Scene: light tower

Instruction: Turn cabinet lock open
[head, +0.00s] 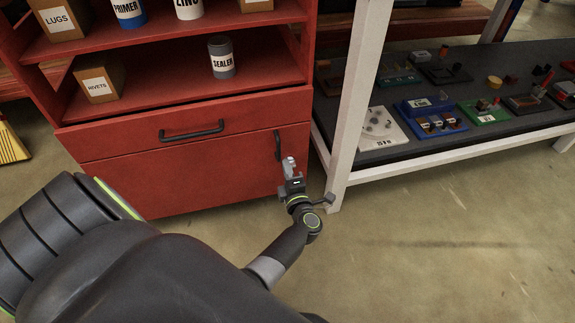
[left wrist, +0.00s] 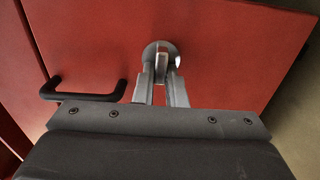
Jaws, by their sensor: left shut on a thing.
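The red cabinet (head: 150,185) fills the left half of the head view. The lock shows in the left wrist view as a round grey metal plate (left wrist: 160,46) on the red door, with a small light metal tab (left wrist: 161,66) standing out from it. My left gripper (left wrist: 162,88) is shut on this tab, one finger on each side. In the head view, my left gripper (head: 290,168) is at the lower right of the cabinet front, just below the upright black door handle (head: 278,146), and mostly hides the lock. My right gripper is not in view.
The black handle (left wrist: 85,96) is left of my fingers in the wrist view. A horizontal drawer handle (head: 192,132) is above the door. A white bench leg (head: 345,130) stands close right of my gripper. The floor (head: 440,240) at right is clear.

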